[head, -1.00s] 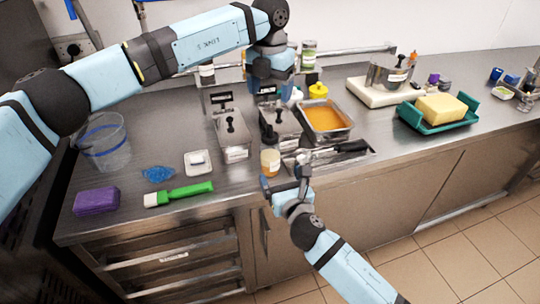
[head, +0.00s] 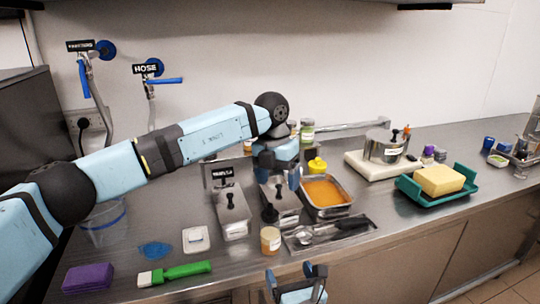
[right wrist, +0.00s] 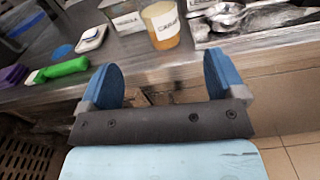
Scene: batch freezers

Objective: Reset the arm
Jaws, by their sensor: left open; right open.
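My left arm reaches in from the left across the counter (head: 400,225). Its gripper (head: 274,205) points down over the steel lidded containers, near the dark knob; its fingertips are partly hard to make out. My right gripper (head: 297,272) is low in the head view, in front of the counter's front edge. In the right wrist view its two blue fingers (right wrist: 165,85) stand wide apart with nothing between them. A small labelled jar (head: 270,240) stands on the counter beyond the right gripper, and it also shows in the right wrist view (right wrist: 161,27).
A purple sponge (head: 88,278) is at left. A teal tray (head: 408,188) holds a yellow block (head: 438,180). Taps hang on the wall.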

